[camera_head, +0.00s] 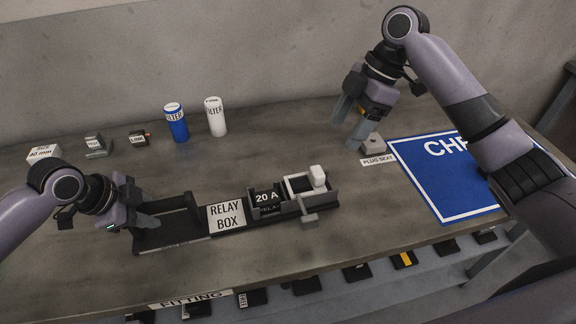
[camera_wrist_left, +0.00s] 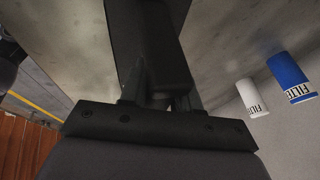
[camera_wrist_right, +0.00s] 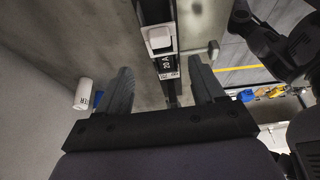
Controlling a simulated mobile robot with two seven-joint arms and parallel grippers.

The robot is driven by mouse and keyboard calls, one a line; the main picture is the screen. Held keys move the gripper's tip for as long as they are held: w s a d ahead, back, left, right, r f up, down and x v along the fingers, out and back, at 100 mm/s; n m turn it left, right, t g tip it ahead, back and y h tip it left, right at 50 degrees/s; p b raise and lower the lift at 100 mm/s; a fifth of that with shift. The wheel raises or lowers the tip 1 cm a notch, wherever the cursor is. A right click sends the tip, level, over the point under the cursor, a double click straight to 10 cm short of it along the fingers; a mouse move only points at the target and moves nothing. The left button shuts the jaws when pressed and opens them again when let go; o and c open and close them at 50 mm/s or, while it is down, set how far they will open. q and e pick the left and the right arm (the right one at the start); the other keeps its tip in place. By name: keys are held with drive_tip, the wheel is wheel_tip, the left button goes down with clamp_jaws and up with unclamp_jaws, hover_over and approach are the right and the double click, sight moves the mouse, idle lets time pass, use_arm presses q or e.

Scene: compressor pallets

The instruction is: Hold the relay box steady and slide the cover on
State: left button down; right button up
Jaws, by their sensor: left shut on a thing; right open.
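The relay box (camera_head: 226,217) is a long dark tray with a "RELAY BOX" label, lying along the table's middle. A dark relay marked "20 A" (camera_head: 266,197) sits in it, right of the label. At its right end is a pale frame, seemingly the cover, with a white block (camera_head: 318,176) on it; how far it is on I cannot tell. My left gripper (camera_head: 147,213) is shut on the box's left end, also seen in the left wrist view (camera_wrist_left: 160,85). My right gripper (camera_head: 350,121) is open and empty, above the table behind the box's right end; its fingers show apart (camera_wrist_right: 163,90).
A grey plug seat (camera_head: 372,145) stands just below my right gripper. A blue mat (camera_head: 450,190) lies at right. A blue filter (camera_head: 176,124) and a white filter (camera_head: 215,117) stand at the back, with small labelled blocks left of them. A lower shelf runs along the front.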

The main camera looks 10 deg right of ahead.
sight(320, 170)
drive_tip(key=x, duration=1.2)
